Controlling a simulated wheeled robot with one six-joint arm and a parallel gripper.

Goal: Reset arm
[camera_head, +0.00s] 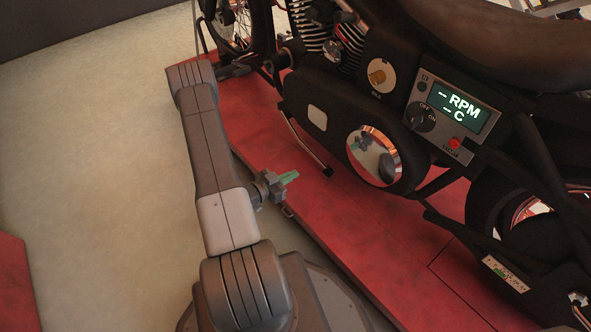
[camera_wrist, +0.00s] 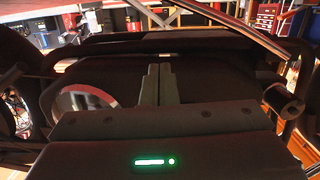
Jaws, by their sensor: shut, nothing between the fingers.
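My arm reaches up the left of the head view and folds back, with my gripper (camera_head: 290,177) at its end over the edge of the red lift. The green-tipped fingers are together and empty, pointing right toward the motorcycle (camera_head: 300,88). In the wrist view my gripper (camera_wrist: 160,70) shows its two fingers side by side, pressed together, in front of the dark motorcycle body. A gap shows between the fingers and the round chrome cover (camera_head: 373,155) in the head view.
The instrument box (camera_head: 452,115) has a lit RPM display, a knob and a red button. The red lift platform (camera_head: 375,235) lies below the motorcycle. Pale floor (camera_head: 100,150) is clear at the left. Another red platform (camera_head: 14,285) shows at the lower left.

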